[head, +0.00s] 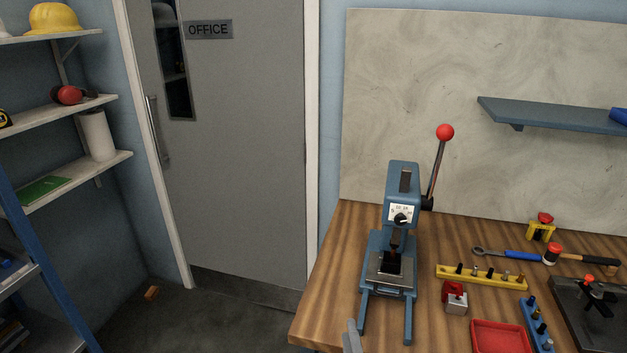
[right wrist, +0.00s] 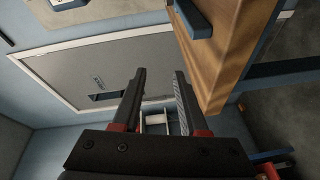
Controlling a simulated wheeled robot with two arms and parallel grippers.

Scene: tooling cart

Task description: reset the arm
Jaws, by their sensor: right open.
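My right gripper (right wrist: 159,72) is open in the right wrist view, with two dark fingers apart and nothing between them at the tips. In the head view only a small grey tip of it (head: 352,336) shows at the bottom edge, by the front left of the bench. A blue arbor press (head: 402,180) stands on the wooden bench. Its lever (head: 436,175), with a red ball knob (head: 445,132), points up and leans slightly right. My gripper is apart from the press lever. My left gripper is not in view.
The wooden bench (head: 326,290) holds a yellow peg rack (head: 455,273), a red tray (head: 500,338), a red-topped block (head: 455,299) and hand tools. A blue shelf (head: 550,114) is above. A grey door (head: 235,130) and shelving are left. The floor before the door is mostly clear.

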